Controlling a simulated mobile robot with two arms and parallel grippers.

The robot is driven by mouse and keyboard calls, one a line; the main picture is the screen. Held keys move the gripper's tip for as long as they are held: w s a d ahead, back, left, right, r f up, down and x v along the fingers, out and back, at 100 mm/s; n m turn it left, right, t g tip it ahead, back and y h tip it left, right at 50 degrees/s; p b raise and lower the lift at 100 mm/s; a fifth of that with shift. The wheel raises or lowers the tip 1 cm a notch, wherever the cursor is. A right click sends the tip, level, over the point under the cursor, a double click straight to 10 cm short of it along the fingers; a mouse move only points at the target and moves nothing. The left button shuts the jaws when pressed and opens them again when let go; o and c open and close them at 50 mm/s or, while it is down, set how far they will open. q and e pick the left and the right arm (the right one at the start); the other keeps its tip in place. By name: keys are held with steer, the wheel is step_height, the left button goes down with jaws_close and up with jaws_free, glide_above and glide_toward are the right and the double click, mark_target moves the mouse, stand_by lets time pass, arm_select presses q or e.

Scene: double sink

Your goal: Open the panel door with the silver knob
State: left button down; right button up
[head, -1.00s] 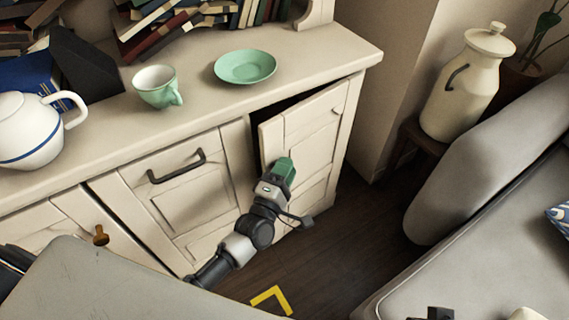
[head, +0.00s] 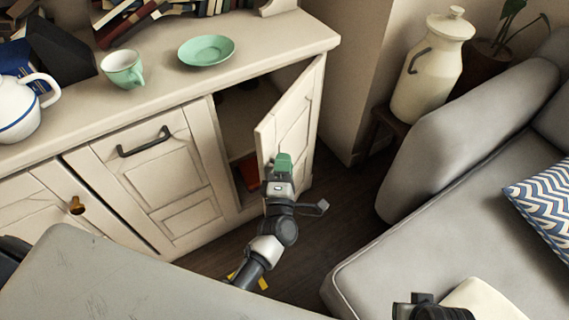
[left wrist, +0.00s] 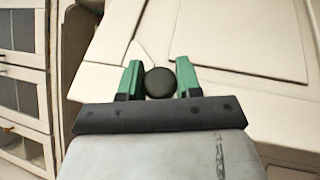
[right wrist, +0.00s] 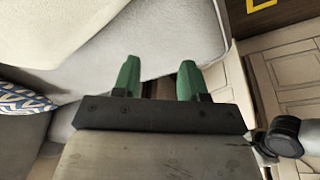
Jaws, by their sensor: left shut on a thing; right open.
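The panel door (head: 292,118) at the right end of the cream cabinet stands partly open, swung out toward me. My left gripper (head: 281,162) is at the free-edge side of the door. In the left wrist view its green fingers (left wrist: 160,72) are closed around a round knob (left wrist: 160,84), which looks dark grey there rather than silver. The gripper hides the knob in the head view. My right gripper (right wrist: 158,78) is open with nothing between its fingers, over the grey sofa side.
The open cabinet interior (head: 236,125) holds something red low down. A green saucer (head: 206,50), a green cup (head: 122,68) and a white teapot (head: 18,108) stand on the top. A grey sofa (head: 450,215) bounds the right; dark floor (head: 345,205) is free between.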

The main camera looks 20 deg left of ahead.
arm_select(q)
steer(key=c, duration=0.8)
jaws_free()
steer(key=v, duration=1)
steer(key=shift+s+f, duration=0.1)
steer(key=shift+s, duration=0.3)
